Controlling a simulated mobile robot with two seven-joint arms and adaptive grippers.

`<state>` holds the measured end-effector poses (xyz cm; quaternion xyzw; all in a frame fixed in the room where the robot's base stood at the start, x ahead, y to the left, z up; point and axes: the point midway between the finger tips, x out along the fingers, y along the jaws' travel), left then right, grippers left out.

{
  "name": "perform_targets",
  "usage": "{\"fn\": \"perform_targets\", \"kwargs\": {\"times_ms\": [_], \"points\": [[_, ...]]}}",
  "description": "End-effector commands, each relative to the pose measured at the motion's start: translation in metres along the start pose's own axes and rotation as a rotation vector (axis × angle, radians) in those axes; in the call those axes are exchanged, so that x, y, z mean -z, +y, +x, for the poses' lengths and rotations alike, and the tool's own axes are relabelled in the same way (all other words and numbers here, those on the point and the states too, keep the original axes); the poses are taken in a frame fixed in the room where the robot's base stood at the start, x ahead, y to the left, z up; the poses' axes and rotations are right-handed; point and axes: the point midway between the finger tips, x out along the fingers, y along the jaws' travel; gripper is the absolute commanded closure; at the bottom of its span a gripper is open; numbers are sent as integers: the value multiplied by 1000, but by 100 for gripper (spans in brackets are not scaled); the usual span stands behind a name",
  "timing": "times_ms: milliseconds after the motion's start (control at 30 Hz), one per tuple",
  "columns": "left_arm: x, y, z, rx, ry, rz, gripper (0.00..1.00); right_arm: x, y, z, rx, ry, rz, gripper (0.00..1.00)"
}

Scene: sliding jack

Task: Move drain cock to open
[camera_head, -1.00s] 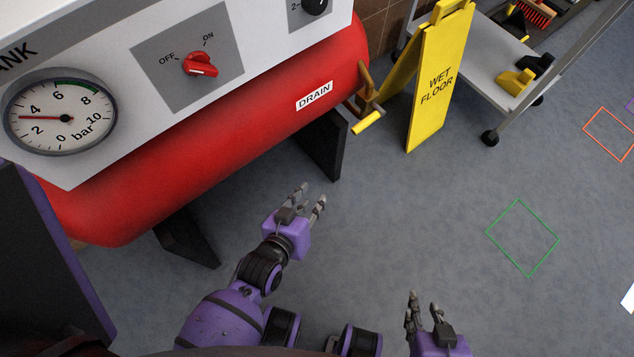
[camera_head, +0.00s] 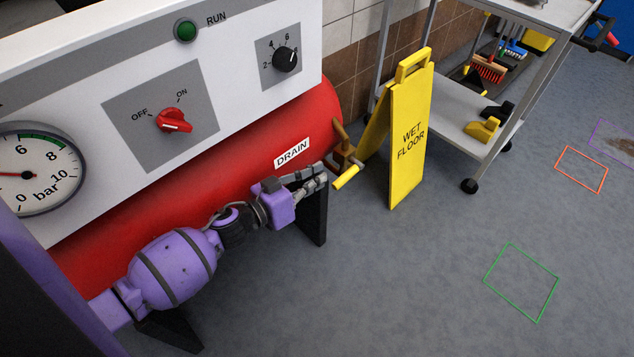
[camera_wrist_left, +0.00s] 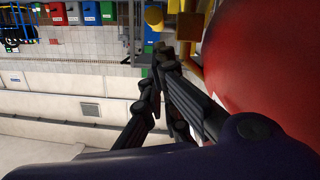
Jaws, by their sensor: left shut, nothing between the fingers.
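The drain cock (camera_head: 343,160) is a brass fitting with a yellow lever handle (camera_head: 346,177) at the right end of the red tank (camera_head: 328,100), beside the DRAIN label (camera_head: 292,152). My left gripper (camera_head: 322,176) is shut and empty. Its fingertips are just left of the yellow handle; I cannot tell if they touch it. In the left wrist view the closed fingers (camera_wrist_left: 165,75) are in front of the brass and yellow fitting (camera_wrist_left: 190,50), with the red tank (camera_wrist_left: 270,60) at right. My right gripper is out of view.
A yellow wet floor sign (camera_head: 410,140) stands just right of the drain cock. A grey trolley (camera_head: 465,135) is behind it. A black tank leg (camera_head: 313,215) is below my left gripper. The floor at front right is clear.

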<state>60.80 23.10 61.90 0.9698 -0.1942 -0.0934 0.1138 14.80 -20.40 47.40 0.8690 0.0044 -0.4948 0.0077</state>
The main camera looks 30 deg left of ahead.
Motion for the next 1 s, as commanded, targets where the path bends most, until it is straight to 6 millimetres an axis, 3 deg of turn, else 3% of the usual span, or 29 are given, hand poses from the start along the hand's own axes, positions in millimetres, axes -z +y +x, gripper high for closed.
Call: {"fn": "perform_targets", "kwargs": {"times_ms": [200, 400, 1000], "points": [[-1, 0, 40, 0, 1, 0, 100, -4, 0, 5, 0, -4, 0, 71], [-1, 0, 60, 2, 0, -1, 100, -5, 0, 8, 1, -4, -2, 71], [-5, -1, 62, -2, 16, -3, 100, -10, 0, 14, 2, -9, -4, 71]]}}
